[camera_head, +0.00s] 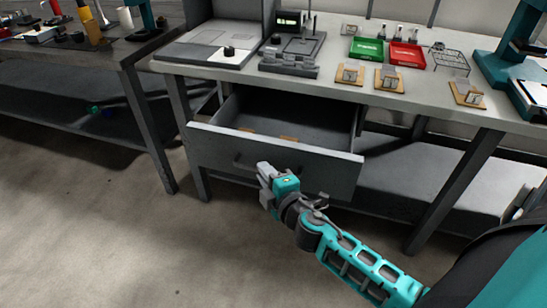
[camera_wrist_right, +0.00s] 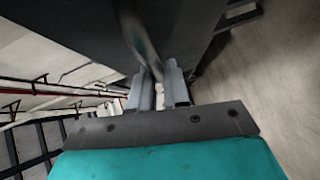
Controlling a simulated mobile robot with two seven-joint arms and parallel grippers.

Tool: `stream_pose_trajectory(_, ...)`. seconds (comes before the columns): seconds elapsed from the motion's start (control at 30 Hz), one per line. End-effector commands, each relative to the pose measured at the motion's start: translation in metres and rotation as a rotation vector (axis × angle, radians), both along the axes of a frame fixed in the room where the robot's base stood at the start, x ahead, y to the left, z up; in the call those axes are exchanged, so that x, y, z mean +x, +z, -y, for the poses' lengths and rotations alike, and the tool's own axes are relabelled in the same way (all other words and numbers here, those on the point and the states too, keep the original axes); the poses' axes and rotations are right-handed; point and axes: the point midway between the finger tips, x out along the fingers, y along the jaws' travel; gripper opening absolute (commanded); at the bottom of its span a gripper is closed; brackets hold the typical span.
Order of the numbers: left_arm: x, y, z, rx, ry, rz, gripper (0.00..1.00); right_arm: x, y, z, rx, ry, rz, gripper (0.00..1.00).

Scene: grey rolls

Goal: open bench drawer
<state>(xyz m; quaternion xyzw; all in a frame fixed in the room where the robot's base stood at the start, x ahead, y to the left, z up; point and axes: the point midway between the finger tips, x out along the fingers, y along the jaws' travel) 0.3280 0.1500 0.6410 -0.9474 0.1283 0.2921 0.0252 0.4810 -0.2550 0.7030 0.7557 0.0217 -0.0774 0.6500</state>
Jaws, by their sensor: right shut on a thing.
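The bench drawer (camera_head: 270,162) is pulled out from under the bench top, and its dark inside shows from above. A few small brown pieces lie inside it. The drawer's dark bar handle (camera_head: 240,163) is on the middle of its grey front. My right gripper (camera_head: 264,173) is at the handle's right part, with its fingers shut on it and partly hiding it. In the right wrist view the two grey fingers (camera_wrist_right: 160,90) close around the handle (camera_wrist_right: 147,50), in front of the dark drawer front (camera_wrist_right: 75,30). My left gripper is not in view.
The bench top (camera_head: 340,92) bears a green tray (camera_head: 366,49), a red tray (camera_head: 407,56), small fixtures and a teal machine (camera_head: 500,65). Another bench (camera_head: 70,55) stands at the left. A lower shelf (camera_head: 410,190) runs under the bench. The floor in front is clear.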

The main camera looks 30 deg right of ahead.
Motion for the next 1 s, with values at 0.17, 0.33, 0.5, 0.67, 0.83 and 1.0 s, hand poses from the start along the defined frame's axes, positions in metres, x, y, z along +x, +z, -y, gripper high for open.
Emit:
stream_pose_trajectory(0.17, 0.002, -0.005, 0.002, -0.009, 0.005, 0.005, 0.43, -0.023, -0.002, -0.027, 0.004, -0.001, -0.001, 0.0)
stream_pose_trajectory(0.33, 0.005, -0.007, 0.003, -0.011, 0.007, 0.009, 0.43, -0.037, -0.002, -0.043, 0.002, -0.002, -0.001, 0.0)
stream_pose_trajectory(0.5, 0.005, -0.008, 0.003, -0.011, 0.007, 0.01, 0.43, -0.043, -0.001, -0.05, -0.001, -0.001, 0.0, 0.0)
stream_pose_trajectory(0.67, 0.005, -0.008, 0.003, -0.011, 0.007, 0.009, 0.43, -0.045, 0.0, -0.053, -0.002, -0.001, 0.0, 0.0)
stream_pose_trajectory(0.83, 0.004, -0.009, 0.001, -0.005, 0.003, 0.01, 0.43, -0.045, 0.0, -0.053, -0.002, 0.0, 0.0, 0.0)
stream_pose_trajectory(1.0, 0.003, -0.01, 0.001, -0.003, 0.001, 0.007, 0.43, -0.045, 0.0, -0.052, -0.001, 0.0, 0.0, 0.22)
